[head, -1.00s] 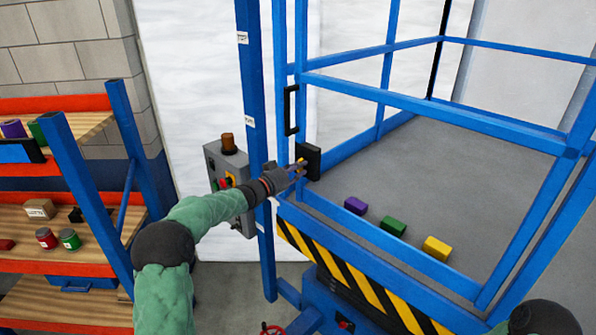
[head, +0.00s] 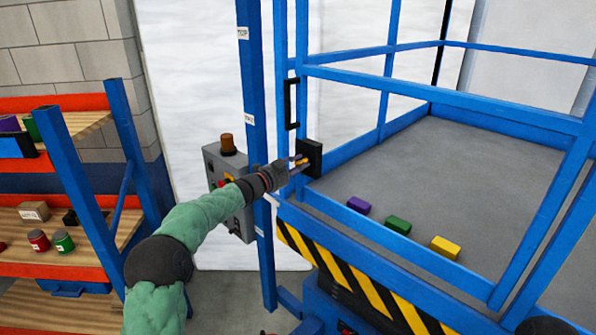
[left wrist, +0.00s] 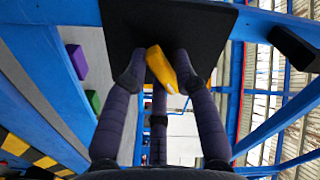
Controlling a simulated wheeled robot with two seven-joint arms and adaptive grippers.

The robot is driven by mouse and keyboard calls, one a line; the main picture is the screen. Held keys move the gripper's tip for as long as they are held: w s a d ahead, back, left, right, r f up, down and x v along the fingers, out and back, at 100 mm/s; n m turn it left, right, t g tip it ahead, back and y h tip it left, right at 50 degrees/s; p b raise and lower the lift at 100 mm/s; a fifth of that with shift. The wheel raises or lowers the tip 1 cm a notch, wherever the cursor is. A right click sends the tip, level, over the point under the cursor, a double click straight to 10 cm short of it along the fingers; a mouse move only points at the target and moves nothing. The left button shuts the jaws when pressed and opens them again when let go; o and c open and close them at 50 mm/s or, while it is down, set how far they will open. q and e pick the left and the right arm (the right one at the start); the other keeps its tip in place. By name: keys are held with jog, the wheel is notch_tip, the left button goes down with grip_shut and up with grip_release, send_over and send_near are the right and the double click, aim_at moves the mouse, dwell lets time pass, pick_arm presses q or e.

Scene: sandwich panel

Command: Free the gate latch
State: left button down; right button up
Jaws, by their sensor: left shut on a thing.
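The yellow gate latch (head: 302,161) sits on a black plate (head: 313,152) on the blue frame at the left edge of the platform's gate. In the left wrist view the latch (left wrist: 160,66) stands tilted in front of the black plate (left wrist: 208,30). My left gripper (head: 297,165) is at the plate, shut on the latch. Its fingers (left wrist: 156,70) lie on both sides of the latch. In the head view the fingers partly hide the latch.
A black handle (head: 291,104) is on the gate above the plate. A grey control box (head: 228,190) and a blue post (head: 256,150) stand close beside my left forearm. Purple (head: 358,205), green (head: 398,224) and yellow (head: 445,247) blocks lie on the platform. Shelves (head: 60,268) stand left.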

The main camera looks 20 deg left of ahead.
pick_arm(q)
jog(key=shift+f+m+b, duration=0.15)
jog(key=shift+m+b, duration=0.65)
jog(key=shift+m, duration=0.85)
jog(key=shift+f+m+b, duration=0.15)
jog(key=shift+m+b, duration=0.6)
jog(key=shift+m, duration=0.9)
jog(key=c, duration=1.1)
grip_release()
jog(key=shift+w, duration=0.1)
jog(key=shift+r, duration=0.25)
jog(key=shift+s+a, duration=0.45)
jog(key=shift+s, duration=0.15)
jog(key=v, duration=1)
jog(key=shift+s, duration=0.3)
